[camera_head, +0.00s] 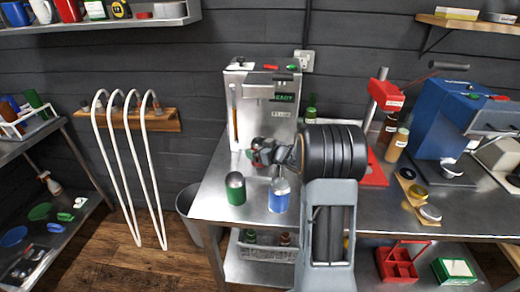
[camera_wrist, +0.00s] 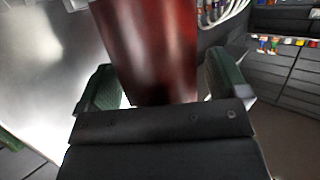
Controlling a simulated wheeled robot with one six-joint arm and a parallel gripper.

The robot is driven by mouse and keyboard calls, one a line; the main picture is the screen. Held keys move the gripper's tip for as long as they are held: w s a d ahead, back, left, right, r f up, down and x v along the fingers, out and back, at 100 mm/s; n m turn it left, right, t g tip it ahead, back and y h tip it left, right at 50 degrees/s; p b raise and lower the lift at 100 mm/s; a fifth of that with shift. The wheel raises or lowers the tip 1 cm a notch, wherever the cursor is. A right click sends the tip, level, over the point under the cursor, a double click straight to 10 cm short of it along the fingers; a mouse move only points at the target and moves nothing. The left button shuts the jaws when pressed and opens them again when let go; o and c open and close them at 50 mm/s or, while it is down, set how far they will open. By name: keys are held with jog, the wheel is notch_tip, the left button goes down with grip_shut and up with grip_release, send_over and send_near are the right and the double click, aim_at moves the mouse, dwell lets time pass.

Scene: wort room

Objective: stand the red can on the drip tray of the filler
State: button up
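The red can (camera_wrist: 150,50) fills the upper middle of the wrist view, between the two dark green fingers of my gripper (camera_wrist: 160,75). The fingers flank its sides closely and appear shut on it. In the head view, my gripper (camera_head: 264,153) is in front of the steel filler (camera_head: 286,118), low near its base. Only a little of the red can shows there, mostly covered by my gripper and wrist. The filler's drip tray is largely hidden behind my gripper, and I cannot tell whether the can touches it.
A green can (camera_head: 236,190) and a blue can (camera_head: 279,196) stand on the steel bench (camera_head: 220,172) in front of the filler. A red stand (camera_head: 375,172) and a blue machine (camera_head: 447,115) are to the right. A grey bin (camera_head: 187,202) stands left of the bench.

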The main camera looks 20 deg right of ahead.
jog(key=shift+s+f, duration=0.15)
jog(key=shift+f, duration=0.5)
jog(key=shift+r, duration=0.3)
jog(key=r+v, duration=0.1)
jog(key=v, duration=1)
jog(key=shift+s+d+p, duration=0.2)
jog(key=shift+p, duration=0.15)
jog(key=shift+r, duration=0.15)
